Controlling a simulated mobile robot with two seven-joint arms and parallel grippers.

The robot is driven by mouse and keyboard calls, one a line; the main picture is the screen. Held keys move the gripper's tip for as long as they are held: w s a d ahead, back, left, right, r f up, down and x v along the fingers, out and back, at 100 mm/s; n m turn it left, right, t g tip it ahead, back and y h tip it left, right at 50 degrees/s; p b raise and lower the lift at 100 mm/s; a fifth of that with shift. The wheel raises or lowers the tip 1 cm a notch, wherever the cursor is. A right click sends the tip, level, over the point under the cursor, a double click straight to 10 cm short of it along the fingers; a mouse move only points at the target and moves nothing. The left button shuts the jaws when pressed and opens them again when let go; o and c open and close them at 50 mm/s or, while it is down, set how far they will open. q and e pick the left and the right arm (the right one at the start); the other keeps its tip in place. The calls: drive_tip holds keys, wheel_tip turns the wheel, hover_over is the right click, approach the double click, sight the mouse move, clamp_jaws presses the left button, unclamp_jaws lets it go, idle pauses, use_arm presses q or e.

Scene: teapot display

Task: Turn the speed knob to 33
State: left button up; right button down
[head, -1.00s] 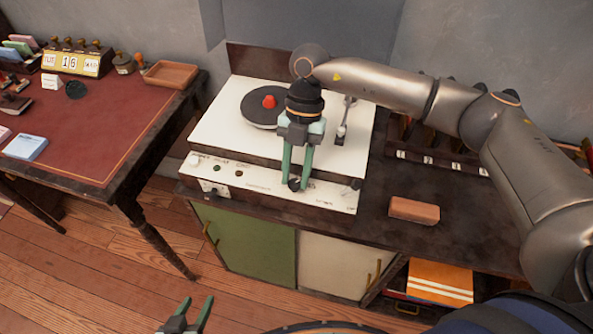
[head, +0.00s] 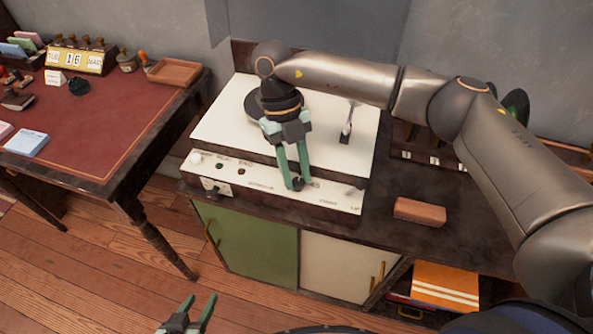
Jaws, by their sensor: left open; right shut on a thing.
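A white record player (head: 222,126) stands on the dark cabinet top, with a row of controls along its front panel. My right gripper (head: 297,186) reaches down over the player and is shut on the small dark speed knob (head: 298,184) at the middle of the front panel. The knob is mostly covered by the fingertips, and I cannot read its setting. The arm hides most of the dark platter (head: 254,108). My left gripper (head: 198,303) is open and empty at the bottom edge of the view, low in front of the cabinet.
The tonearm (head: 348,122) is right of my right gripper. A brown block (head: 420,211) lies on the cabinet top (head: 385,190). A red-topped desk (head: 90,140) with a date display (head: 75,60) and a tray (head: 174,72) stands at left.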

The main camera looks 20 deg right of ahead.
drive_tip(key=shift+n, duration=0.3)
use_arm(q)
drive_tip(key=shift+s+f, duration=0.2)
drive_tip(key=shift+s, duration=0.05)
use_arm(e)
drive_tip(key=c, duration=0.6)
unclamp_jaws()
use_arm(q)
drive_tip(key=shift+a, duration=0.1)
drive_tip(key=shift+s+a+r+p, duration=0.1)
drive_tip(key=shift+s+r+p, duration=0.1)
drive_tip(key=shift+p, duration=0.3)
use_arm(e)
drive_tip(key=v, duration=1.2)
drive_tip(key=shift+a+r, duration=0.1)
drive_tip(key=shift+r, duration=0.2)
